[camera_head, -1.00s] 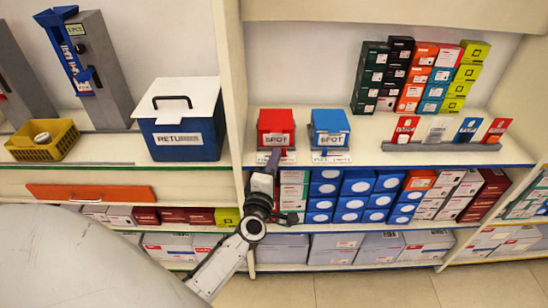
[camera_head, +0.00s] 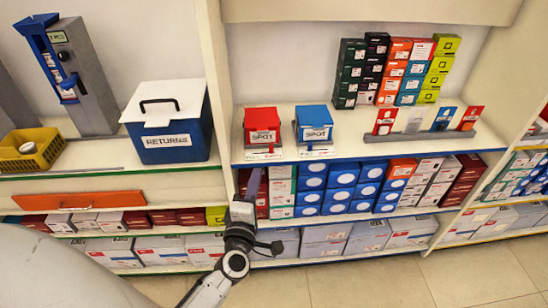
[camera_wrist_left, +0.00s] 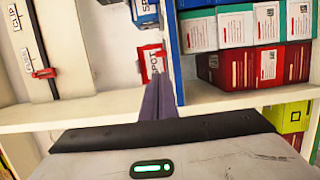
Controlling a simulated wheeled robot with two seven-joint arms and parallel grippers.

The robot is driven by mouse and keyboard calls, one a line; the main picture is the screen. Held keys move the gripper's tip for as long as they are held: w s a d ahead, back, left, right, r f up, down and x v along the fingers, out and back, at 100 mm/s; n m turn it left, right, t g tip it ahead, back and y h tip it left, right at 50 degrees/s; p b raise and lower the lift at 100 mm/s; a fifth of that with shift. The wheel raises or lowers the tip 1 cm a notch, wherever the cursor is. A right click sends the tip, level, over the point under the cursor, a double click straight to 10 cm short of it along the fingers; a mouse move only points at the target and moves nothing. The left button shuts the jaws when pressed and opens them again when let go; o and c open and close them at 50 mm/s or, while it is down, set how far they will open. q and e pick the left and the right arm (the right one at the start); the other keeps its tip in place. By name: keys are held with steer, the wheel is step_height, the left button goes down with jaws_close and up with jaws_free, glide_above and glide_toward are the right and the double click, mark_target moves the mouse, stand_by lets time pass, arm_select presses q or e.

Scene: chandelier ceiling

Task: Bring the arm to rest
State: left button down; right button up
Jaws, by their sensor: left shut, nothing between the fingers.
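My left gripper (camera_head: 253,185) is in front of the shelf unit, below the red SPOT box (camera_head: 262,125). Its fingers point up toward the shelf edge and are together, with nothing between them. In the left wrist view the closed fingers (camera_wrist_left: 158,103) stand upright in front of the white shelf edge (camera_wrist_left: 95,114). My left arm (camera_head: 236,240) comes up from the bottom of the head view, bent at the wrist. My right gripper is not in view.
A blue SPOT box (camera_head: 314,124) stands right of the red one. A blue RETURNS box (camera_head: 168,140) with a white lid and a yellow basket (camera_head: 30,150) are on the left counter. Stacked boxes (camera_head: 342,190) fill the lower shelves. The floor (camera_head: 400,280) in front is clear.

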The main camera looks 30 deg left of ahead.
arm_select(q)
steer(key=s+d+f+m+g+h, duration=0.4)
steer(key=s+d+f+m, duration=0.3)
steer(key=s+m, duration=0.4)
steer(key=s+d+f+m+g+h, duration=0.4)
steer(key=s+d+f+m, duration=0.3)
steer(key=s+f+m, duration=0.2)
steer(key=s+m, duration=0.2)
steer(key=m, duration=0.2)
steer(key=shift+s+d+f+h, duration=0.15)
steer(key=shift+s+f+h, duration=0.1)
steer(key=shift+h, duration=0.15)
